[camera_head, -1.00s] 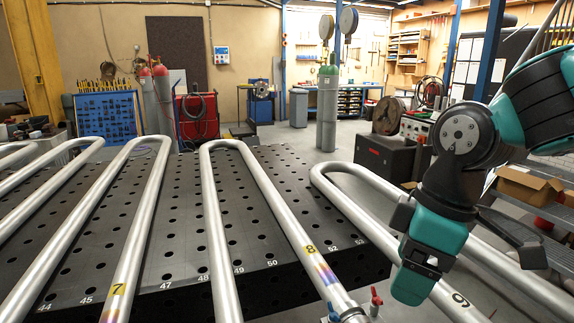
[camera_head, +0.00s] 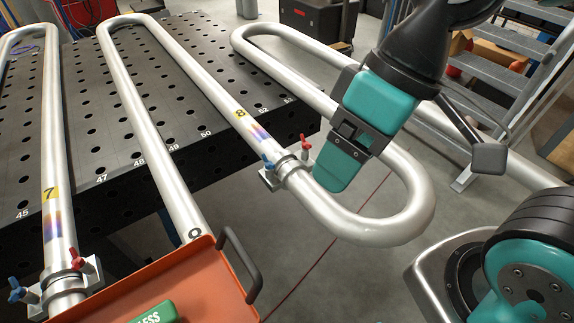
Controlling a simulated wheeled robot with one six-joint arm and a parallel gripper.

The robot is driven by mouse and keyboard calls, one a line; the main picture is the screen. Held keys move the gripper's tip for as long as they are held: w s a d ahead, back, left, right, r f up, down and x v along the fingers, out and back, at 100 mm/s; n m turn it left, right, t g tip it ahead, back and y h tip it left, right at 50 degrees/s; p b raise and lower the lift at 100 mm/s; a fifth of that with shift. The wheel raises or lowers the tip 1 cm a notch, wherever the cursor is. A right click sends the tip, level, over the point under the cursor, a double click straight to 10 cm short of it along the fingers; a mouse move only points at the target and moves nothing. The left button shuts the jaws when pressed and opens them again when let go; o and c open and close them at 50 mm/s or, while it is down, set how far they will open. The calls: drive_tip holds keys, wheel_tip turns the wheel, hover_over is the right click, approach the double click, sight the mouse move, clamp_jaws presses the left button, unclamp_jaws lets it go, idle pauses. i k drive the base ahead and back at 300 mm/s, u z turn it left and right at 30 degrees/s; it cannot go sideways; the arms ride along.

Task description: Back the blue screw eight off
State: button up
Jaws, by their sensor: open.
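The blue screw (camera_head: 268,162) of clamp eight is a small blue handle on the left side of a metal pipe clamp (camera_head: 285,175). The clamp sits around the silver pipe just below the yellow label 8 (camera_head: 239,113) and a heat-tinted band. A red screw (camera_head: 305,147) stands on the clamp's right side. My gripper (camera_head: 338,165), teal and black, is to the right of the clamp, tilted down, and looks empty. It appears beside the red screw, apart from the blue one; its depth is unclear. The fingertips are hard to make out.
An orange tray (camera_head: 190,275) with a dark handle and a green object (camera_head: 155,314) is at the lower front. Another clamp (camera_head: 60,280) with blue and red screws is at pipe seven. A perforated black table (camera_head: 130,125) lies under the coils. Pipe bends surround my gripper.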

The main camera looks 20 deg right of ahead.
sight(268, 164)
drive_tip(key=z, duration=1.4)
drive_tip(key=k, duration=0.45)
drive_tip(key=u, duration=1.4)
